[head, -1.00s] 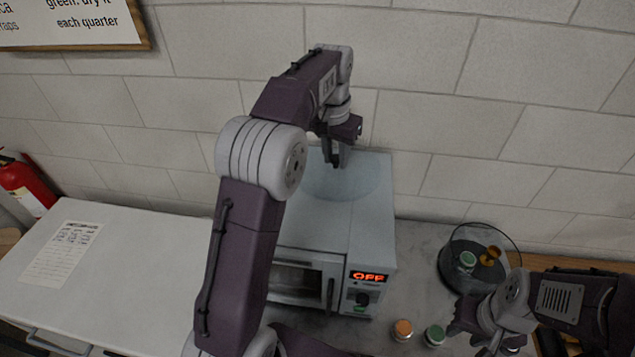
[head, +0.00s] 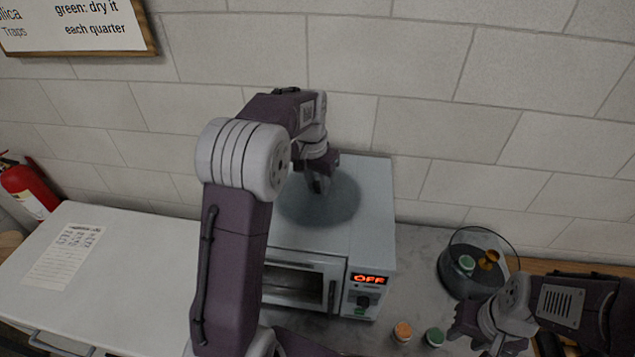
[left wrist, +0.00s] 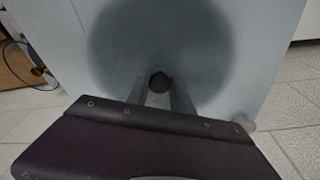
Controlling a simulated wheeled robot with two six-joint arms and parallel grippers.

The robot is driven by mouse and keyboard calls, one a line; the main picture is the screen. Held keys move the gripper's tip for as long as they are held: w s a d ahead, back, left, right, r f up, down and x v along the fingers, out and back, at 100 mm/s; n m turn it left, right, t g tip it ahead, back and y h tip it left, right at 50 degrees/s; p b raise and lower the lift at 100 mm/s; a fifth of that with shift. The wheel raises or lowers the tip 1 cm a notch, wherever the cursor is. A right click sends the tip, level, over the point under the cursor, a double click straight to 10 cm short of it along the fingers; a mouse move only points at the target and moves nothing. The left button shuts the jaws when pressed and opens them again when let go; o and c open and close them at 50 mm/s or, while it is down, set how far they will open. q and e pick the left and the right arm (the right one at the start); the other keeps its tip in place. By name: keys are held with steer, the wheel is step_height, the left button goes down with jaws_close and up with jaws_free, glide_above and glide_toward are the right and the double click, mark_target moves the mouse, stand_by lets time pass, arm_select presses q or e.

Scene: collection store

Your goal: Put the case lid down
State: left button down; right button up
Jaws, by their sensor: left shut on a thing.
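The case lid (head: 335,207) is a dark, see-through round disc over the top of the grey oven. Its dark knob (left wrist: 160,82) is between the fingers of my left gripper (head: 320,186), which is shut on it. In the left wrist view the lid (left wrist: 160,35) looks level and lies over the pale oven top. I cannot tell whether it touches that surface. The round glass case (head: 452,275) stands uncovered at the right, with a green-topped canister (head: 466,264) and a brass-coloured object (head: 489,258) inside. My right gripper (head: 482,340) is in front of the case; its fingers are unclear.
The oven (head: 372,240) reads OFF and fills the middle of the counter. An orange-topped canister (head: 402,331) and a green-topped canister (head: 435,337) stand at the front. A white surface with a paper sheet (head: 68,256) lies left. The brick wall (head: 440,60) is close behind.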

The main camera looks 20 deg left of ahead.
mark_target(314, 196)
arm_select(q)
steer(key=shift+f, duration=0.2)
steer(key=c, duration=1.1)
jaws_free()
steer(key=shift+w, duration=0.1)
steer(key=shift+r, duration=0.2)
steer(key=r, duration=0.4)
steer(key=s+r, duration=0.1)
steer(key=r, duration=0.7)
steer(key=shift+s+a, duration=0.1)
steer(key=shift+s, duration=0.3)
